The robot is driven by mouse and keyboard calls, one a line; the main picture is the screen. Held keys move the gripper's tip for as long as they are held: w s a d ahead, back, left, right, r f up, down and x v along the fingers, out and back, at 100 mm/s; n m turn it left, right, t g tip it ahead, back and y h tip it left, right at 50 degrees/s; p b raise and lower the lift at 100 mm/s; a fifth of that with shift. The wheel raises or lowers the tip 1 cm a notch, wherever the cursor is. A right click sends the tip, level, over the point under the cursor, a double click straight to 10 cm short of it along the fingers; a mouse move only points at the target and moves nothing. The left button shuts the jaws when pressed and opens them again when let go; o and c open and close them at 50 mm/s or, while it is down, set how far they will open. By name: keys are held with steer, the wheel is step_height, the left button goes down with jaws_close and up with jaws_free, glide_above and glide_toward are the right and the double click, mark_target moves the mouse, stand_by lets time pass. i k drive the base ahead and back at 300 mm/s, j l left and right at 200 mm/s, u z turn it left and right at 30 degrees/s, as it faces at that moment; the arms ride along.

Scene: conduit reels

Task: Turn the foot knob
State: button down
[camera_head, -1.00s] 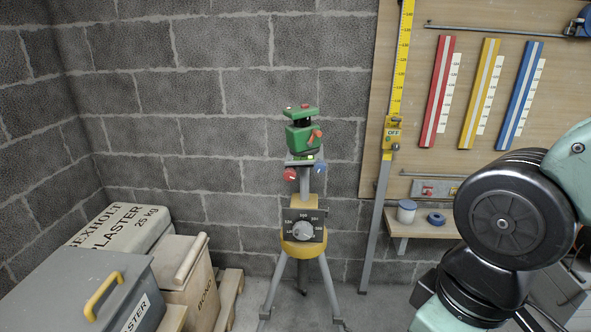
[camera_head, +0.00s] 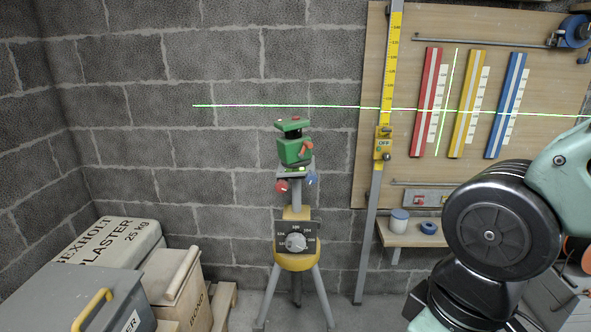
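A green laser level (camera_head: 294,151) stands on a grey tripod (camera_head: 268,297) in front of the block wall. Below it are a red knob (camera_head: 281,185) and a blue knob (camera_head: 312,180). Lower down, a round grey knob (camera_head: 296,242) sits on a dark dial plate with white numbers, on the yellow tripod head (camera_head: 297,262). No readable label shows which knob is the foot knob. A green horizontal line and a shorter green upright line lie across the wall and board. My gripper is out of view; only my arm links show at the right, apart from the tripod.
A wooden board (camera_head: 400,165) with red, yellow and blue strips is at the right. A yellow staff (camera_head: 392,60) with an OFF box (camera_head: 383,143) stands beside it. A small shelf (camera_head: 412,238) holds a jar.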

mark_target(282, 186)
steer(key=i+u, duration=0.15)
steer(key=u, duration=0.2)
steer(key=i+u, duration=0.15)
steer(key=u, duration=0.2)
steer(key=i+u, duration=0.15)
steer(key=u, duration=0.2)
